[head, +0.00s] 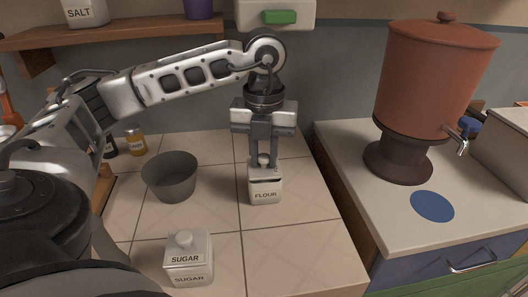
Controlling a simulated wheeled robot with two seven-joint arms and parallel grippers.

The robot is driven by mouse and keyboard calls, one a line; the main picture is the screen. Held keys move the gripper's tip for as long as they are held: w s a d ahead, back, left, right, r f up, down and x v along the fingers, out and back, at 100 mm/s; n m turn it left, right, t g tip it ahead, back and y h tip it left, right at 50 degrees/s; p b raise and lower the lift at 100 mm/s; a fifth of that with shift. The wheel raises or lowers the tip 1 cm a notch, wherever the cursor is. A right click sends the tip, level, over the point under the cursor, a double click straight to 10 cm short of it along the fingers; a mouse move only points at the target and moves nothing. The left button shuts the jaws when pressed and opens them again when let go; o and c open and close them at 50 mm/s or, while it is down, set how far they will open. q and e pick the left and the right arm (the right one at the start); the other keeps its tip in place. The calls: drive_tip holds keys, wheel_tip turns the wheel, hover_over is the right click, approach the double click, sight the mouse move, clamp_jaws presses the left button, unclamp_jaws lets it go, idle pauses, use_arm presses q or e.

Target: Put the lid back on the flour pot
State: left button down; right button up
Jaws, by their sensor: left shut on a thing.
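The white flour pot (265,191), marked FLOUR, stands upright on the tiled counter in the middle of the head view. My left gripper (264,160) points straight down above it and is shut on the pale knob of the flour pot's lid (264,173). The lid is at the pot's mouth, in line with it. I cannot tell whether it rests fully on the rim, as the fingers hide part of it. My right gripper is not in view.
A sugar pot (188,265) with its lid on stands at the front. A grey bowl (170,178) is left of the flour pot, with small jars (135,140) behind. Right, across a gap, a terracotta dispenser (430,80) stands on another counter. A shelf (120,31) hangs above.

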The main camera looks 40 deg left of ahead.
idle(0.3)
use_arm(q)
drive_tip(key=c, duration=0.7)
unclamp_jaws()
drive_tip(key=shift+r+p, duration=2.8)
drive_tip(key=shift+r, duration=0.75)
clamp_jaws()
